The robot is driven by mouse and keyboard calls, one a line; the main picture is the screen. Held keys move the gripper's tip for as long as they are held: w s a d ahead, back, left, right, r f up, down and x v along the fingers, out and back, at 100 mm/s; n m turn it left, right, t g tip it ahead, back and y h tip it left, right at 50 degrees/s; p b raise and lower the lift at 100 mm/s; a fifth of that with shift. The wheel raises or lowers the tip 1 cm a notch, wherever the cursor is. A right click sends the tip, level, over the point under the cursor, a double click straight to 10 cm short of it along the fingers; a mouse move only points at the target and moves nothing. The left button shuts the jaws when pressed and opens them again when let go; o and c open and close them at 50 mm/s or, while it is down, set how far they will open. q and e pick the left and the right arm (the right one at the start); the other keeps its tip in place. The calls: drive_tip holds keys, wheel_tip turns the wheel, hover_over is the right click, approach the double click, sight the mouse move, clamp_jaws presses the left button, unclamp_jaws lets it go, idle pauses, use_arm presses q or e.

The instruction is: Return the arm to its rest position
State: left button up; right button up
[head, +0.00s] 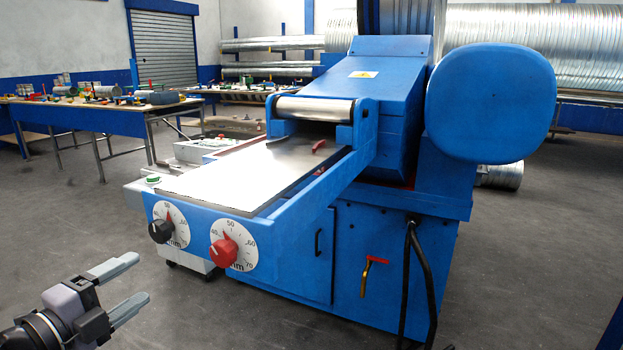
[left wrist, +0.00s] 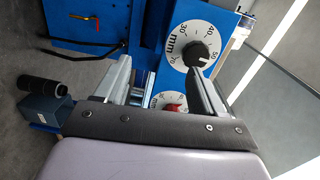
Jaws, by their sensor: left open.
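My left gripper (head: 122,288) comes in at the lower left of the head view. Its two grey fingers are apart and nothing is between them. It is in front of and below the blue machine's dial panel, apart from it. In the left wrist view, the open fingers (left wrist: 160,85) point toward the machine's dials. The black-knobbed dial (left wrist: 200,52) shows beyond the fingers there, and the red-knobbed dial (left wrist: 170,104) is partly hidden. My right gripper is in neither view.
The blue machine (head: 385,110) with its metal feed table (head: 245,185) fills the middle. Its black dial knob (head: 161,231) and red dial knob (head: 223,252) face me. Floor at the left is clear.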

use_arm(q)
drive_tip(key=s+d+f+n+g+y+p, duration=0.2)
drive_tip(key=s+d+f+n+g+p, duration=0.1)
drive_tip(key=s+f+n, duration=0.6)
drive_tip(key=s+d+f+n+g+y+p, duration=0.2)
drive_tip(key=s+d+f+n+p, duration=0.2)
drive_tip(key=f, duration=1.1)
drive_tip(key=s+d+n, duration=0.3)
drive_tip(key=s+n, duration=0.3)
drive_tip(key=s, duration=0.1)
drive_tip(key=shift+g+p, duration=0.35)
drive_tip(key=shift+g, duration=0.05)
drive_tip(key=shift+w+d, duration=0.1)
